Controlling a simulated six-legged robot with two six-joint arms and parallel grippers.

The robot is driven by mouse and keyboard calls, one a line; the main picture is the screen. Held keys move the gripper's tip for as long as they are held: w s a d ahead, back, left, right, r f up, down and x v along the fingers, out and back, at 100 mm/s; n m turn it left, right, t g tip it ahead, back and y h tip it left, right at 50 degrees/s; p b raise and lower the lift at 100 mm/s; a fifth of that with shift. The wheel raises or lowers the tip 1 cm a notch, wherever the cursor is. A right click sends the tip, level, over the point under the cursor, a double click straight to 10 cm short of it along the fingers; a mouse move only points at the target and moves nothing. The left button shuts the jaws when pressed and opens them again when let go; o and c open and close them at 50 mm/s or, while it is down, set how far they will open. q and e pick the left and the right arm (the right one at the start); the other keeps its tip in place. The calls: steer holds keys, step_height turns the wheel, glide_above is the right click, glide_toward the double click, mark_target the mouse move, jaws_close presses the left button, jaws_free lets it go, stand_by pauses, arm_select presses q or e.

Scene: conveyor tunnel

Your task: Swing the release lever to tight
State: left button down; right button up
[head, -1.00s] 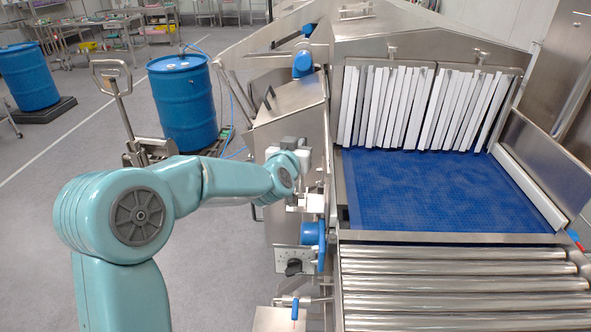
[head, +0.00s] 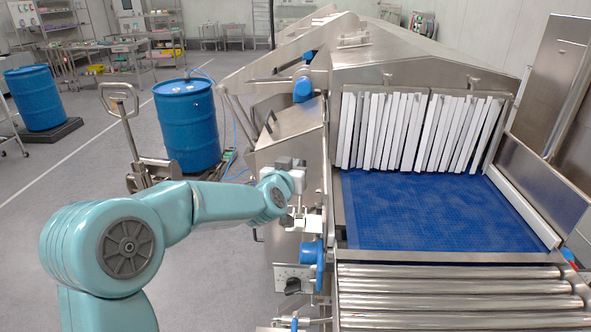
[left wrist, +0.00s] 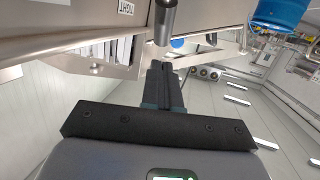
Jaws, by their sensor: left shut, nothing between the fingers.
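My left gripper (head: 299,207) is beside the left side of the steel conveyor tunnel, and its fingertips are small there. In the left wrist view its dark fingers (left wrist: 165,85) are shut together with nothing between them. A round grey metal bar (left wrist: 165,22), perhaps the release lever, hangs just beyond the fingertips; I cannot tell whether they touch. A label reading TIGHT (left wrist: 127,8) is on the steel face left of that bar, upside down in this view. In the head view I cannot pick out the lever for sure near the gripper. My right gripper is not in view.
Steel rollers (head: 450,300) and a blue belt (head: 430,210) lie to the right. A blue drum (head: 187,125) stands behind at the left.

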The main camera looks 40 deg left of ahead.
arm_select(q)
steer(key=s+d+r, duration=0.2)
steer(key=s+r, duration=0.4)
steer(key=s, duration=0.1)
steer(key=shift+s+r, duration=0.25)
steer(key=shift+r, duration=0.05)
steer(key=shift+s, duration=0.1)
steer(key=shift+w+d, duration=0.1)
steer(key=shift+w, duration=0.1)
steer(key=shift+s, duration=0.15)
stand_by(0.5)
